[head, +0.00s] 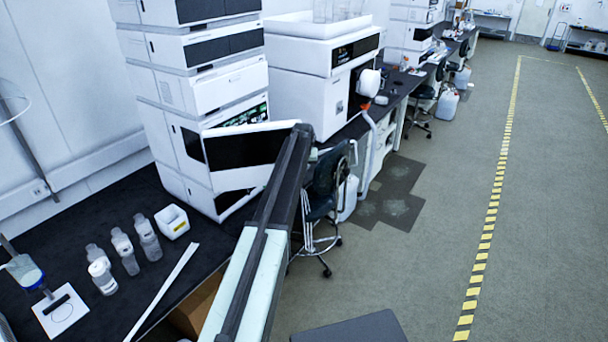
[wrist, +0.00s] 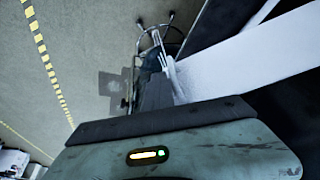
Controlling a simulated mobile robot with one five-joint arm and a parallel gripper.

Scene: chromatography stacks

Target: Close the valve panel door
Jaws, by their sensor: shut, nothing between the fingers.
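The valve panel door (head: 243,148), a white frame with a dark pane, stands open on the lower part of the near chromatography stack (head: 215,90). It sticks out to the right of the stack's face. My arm comes up from the bottom of the head view, and my gripper (head: 301,131) is at its far end, by the door's right edge. The fingers are small there, and I cannot tell whether they touch the door. In the wrist view a broad white panel (wrist: 250,62), probably the door, crosses the upper right.
Several bottles (head: 122,250) and a white box (head: 172,221) stand on the black bench (head: 85,205). A dark chair (head: 325,185) is just right of my arm. A white instrument (head: 310,60) stands beyond the stack. The floor (head: 430,250) to the right is clear.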

